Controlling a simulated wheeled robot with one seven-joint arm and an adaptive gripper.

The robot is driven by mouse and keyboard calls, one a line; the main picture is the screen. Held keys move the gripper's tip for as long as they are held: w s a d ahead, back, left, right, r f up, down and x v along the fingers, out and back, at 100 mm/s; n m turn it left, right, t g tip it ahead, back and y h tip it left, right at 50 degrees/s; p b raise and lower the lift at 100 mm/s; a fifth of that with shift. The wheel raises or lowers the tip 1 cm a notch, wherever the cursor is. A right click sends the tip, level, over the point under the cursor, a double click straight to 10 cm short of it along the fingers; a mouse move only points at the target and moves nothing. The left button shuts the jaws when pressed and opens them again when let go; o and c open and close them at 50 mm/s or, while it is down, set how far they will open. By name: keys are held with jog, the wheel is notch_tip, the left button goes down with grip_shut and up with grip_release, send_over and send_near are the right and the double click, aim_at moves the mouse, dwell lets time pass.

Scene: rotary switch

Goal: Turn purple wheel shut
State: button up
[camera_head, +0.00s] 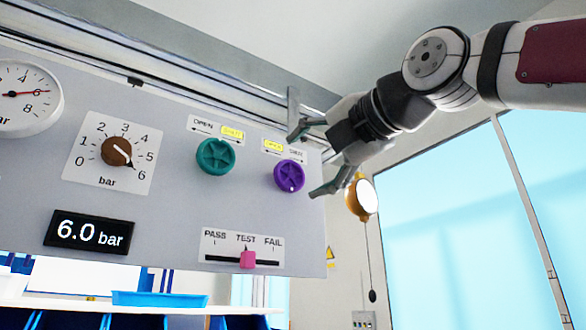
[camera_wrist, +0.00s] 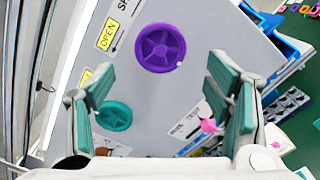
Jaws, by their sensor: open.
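The purple wheel (camera_head: 289,176) is a round spoked knob at the right end of the grey panel. Its label plate (camera_head: 284,149) above it has the left word, OPEN, lit yellow and the SHUT side white. My gripper (camera_head: 307,163) is open, its fingers spread on the right of the wheel in the head view. In the wrist view, the purple wheel (camera_wrist: 160,47) lies beyond the fingertips, between their lines and toward the top. No finger visibly touches it, and nothing is between the fingers.
A teal wheel (camera_head: 215,156) with SHUT lit yellow sits left of the purple one. A pink slider (camera_head: 247,259) stands at TEST below. A brown dial (camera_head: 116,151) points near 6, and the display (camera_head: 89,232) reads 6.0 bar. A round lamp (camera_head: 361,198) hangs right of the panel.

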aim_at(290, 175)
jog(key=shift+p+x, duration=0.3)
jog(key=shift+x, duration=2.5)
jog(key=c, duration=1.1)
